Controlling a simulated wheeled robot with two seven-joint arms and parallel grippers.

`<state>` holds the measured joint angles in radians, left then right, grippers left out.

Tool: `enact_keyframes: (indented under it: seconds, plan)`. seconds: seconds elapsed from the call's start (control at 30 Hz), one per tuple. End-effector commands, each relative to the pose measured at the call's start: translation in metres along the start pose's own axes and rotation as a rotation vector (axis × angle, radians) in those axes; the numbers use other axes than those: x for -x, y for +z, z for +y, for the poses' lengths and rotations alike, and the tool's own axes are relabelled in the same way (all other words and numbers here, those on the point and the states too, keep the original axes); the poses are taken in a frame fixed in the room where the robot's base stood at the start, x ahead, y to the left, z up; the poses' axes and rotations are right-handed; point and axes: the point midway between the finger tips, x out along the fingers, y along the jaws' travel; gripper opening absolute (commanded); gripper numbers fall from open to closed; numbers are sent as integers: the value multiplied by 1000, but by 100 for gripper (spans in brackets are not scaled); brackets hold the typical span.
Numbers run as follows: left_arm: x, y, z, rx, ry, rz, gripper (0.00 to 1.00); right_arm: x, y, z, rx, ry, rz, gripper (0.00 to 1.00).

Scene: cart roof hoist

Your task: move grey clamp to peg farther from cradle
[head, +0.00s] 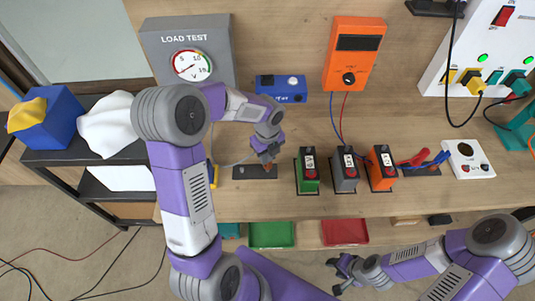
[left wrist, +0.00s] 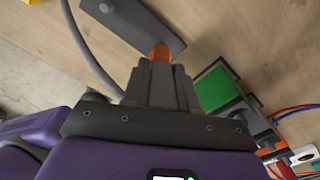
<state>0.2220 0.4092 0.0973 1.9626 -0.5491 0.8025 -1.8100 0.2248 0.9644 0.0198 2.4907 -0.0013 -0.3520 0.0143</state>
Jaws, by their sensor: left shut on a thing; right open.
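My left gripper (head: 267,157) is shut above the right end of a dark plate (head: 243,173) on the bench. In the left wrist view its grey fingers (left wrist: 160,75) are closed, and a grey cable (left wrist: 92,50) runs to them. What they hold, apparently the grey clamp, is mostly hidden by the fingers. A copper-orange peg (left wrist: 160,52) shows just past the fingertips, at the near end of the dark plate (left wrist: 145,25). I cannot tell whether clamp and peg touch. I cannot identify the cradle with certainty. My right gripper (head: 341,275) is open and empty, low in front of the bench.
Green (head: 308,183), grey (head: 346,184) and orange (head: 381,183) blocks stand right of the plate. Red (head: 411,159) and blue (head: 436,160) clamps lie farther right. A blue box (head: 281,97) is behind.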

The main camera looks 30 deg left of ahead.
Motion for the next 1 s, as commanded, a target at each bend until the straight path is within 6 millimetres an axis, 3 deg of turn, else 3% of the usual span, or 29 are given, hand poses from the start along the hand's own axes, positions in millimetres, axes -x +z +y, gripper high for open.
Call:
enact_keyframes:
  seconds: [1.0]
  plan:
    - [-27, 0, 0, 0, 0, 0, 0, -15, -1, 6, 0, 0, 0, 43]
